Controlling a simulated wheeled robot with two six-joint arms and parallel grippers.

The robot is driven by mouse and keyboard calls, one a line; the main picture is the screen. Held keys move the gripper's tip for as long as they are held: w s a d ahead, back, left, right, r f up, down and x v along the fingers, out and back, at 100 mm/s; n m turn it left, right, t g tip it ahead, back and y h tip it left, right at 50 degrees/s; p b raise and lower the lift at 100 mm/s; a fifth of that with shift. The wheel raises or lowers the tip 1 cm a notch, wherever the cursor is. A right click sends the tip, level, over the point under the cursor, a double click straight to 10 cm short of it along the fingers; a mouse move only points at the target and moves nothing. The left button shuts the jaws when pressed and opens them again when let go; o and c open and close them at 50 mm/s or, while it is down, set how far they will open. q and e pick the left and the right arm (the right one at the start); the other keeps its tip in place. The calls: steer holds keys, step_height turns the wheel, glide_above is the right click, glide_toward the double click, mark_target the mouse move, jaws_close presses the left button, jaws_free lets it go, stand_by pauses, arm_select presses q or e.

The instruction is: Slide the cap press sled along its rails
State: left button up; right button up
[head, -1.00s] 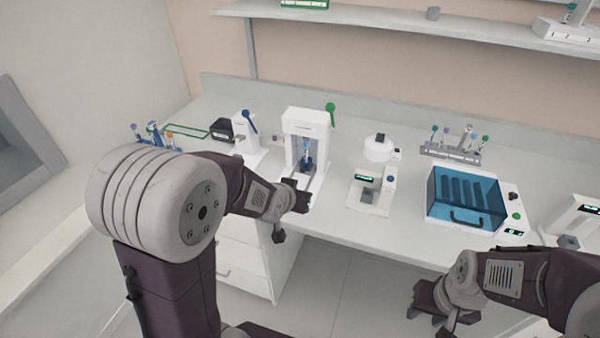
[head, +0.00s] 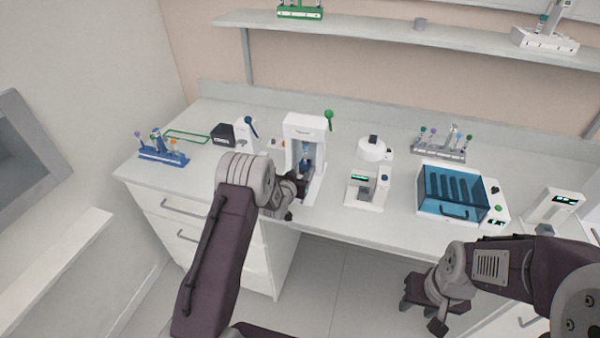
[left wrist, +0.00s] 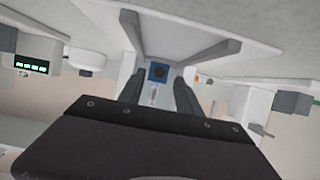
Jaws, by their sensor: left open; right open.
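The cap press (head: 304,123) is a white frame with a green-knobbed lever (head: 328,116), standing on the bench left of centre. A small blue holder with a clear tube, apparently on the sled (head: 307,164), sits inside its opening; the rails are hard to make out. My left gripper (head: 301,187) is open and low at the front of the press, partly hiding its base. In the left wrist view the blue holder (left wrist: 158,72) shows between and beyond the open fingers (left wrist: 157,88), with no contact visible. My right gripper (head: 418,303) is open and empty below the bench front.
A blue tube rack (head: 163,159) stands at left. A white device with a blue lever (head: 246,134) is left of the press. A white scale-like device (head: 363,192) and a blue-lidded box (head: 455,192) stand to the right. A shelf (head: 380,33) runs above.

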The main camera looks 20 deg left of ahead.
mark_target(304, 167)
arm_select(q)
steer(key=shift+x, duration=1.2)
steer(key=shift+s, duration=0.1)
jaws_close()
stand_by(0.4)
